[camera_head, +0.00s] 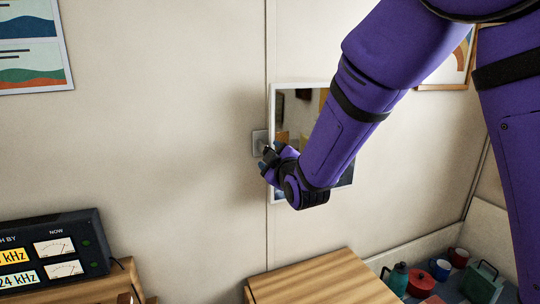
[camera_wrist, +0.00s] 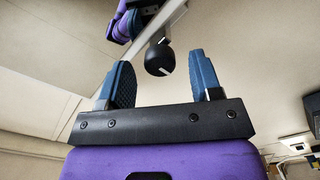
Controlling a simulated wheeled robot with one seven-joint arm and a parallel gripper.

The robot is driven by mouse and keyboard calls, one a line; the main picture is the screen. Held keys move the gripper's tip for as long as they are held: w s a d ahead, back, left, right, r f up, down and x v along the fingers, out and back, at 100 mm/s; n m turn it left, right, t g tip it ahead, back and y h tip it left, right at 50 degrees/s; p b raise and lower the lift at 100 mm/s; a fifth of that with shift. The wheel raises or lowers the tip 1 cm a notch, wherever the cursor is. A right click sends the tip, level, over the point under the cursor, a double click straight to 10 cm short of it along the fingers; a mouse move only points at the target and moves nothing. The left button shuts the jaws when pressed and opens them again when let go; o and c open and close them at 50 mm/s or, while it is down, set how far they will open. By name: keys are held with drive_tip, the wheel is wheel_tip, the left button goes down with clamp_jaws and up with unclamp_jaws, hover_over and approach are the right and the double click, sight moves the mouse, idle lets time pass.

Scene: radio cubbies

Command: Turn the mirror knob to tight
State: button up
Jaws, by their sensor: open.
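The mirror (camera_head: 292,106) hangs on the wall in a white frame, partly hidden by my purple arm. In the wrist view, the mirror (camera_wrist: 95,22) shows a reflection of my arm. The knob (camera_wrist: 160,58) is a round black knob with a white mark, beside the mirror's frame. In the head view a grey wall plate (camera_head: 257,143) shows at the mirror's left edge, and the knob is mostly hidden by my gripper (camera_head: 268,150). In the wrist view my gripper (camera_wrist: 160,82) is open, with the knob just beyond and between its blue fingertips, apparently not gripped.
A radio panel (camera_head: 50,257) with meters stands at the lower left. A wooden top (camera_head: 325,280) lies below the mirror. Mugs, a bottle (camera_head: 398,278) and a green container (camera_head: 483,283) sit at the lower right.

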drive_tip(key=shift+x, duration=1.1)
drive_tip(key=c, duration=0.9)
drive_tip(key=shift+c, duration=0.2)
